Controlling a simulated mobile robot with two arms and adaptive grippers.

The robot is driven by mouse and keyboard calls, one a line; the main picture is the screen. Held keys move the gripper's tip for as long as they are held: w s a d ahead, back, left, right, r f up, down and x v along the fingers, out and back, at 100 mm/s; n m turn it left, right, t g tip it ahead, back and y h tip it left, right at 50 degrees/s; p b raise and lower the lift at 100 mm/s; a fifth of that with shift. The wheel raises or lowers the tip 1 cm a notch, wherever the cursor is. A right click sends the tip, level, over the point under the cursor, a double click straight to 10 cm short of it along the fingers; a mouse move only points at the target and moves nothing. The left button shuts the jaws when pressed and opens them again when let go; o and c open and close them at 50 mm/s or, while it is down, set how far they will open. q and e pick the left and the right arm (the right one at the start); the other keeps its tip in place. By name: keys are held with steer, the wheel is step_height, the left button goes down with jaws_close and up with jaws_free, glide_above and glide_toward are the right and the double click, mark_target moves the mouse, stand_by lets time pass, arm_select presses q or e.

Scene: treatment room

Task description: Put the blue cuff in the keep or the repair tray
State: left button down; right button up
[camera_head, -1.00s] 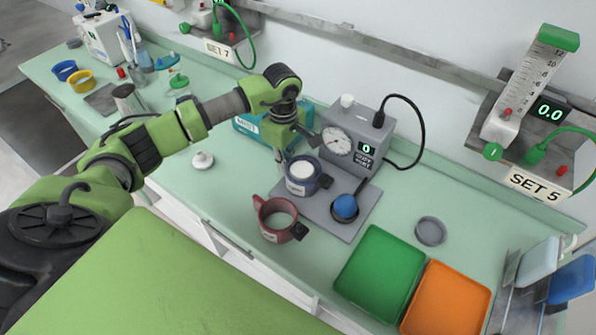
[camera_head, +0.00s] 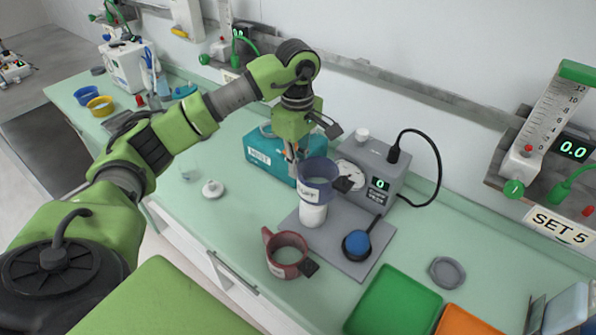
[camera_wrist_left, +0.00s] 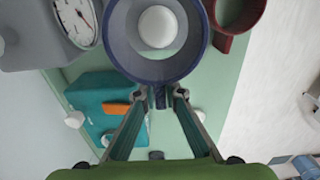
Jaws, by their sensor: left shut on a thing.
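The blue cuff (camera_head: 318,178) is a dark blue ring with a white label and a dark block at its side. The green tray (camera_head: 395,303) and the orange tray (camera_head: 463,322), partly cut off, lie at front right. My right gripper is not in view.
The tester box (camera_head: 372,172) with a dial stands behind the cuff, a blue bulb (camera_head: 357,243) on its base. A red cuff (camera_head: 287,256) stands in front, a teal box (camera_head: 268,153) behind left.

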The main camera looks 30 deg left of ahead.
arm_select(q)
steer(key=shift+r+p, duration=1.9)
steer(key=shift+r, duration=1.3)
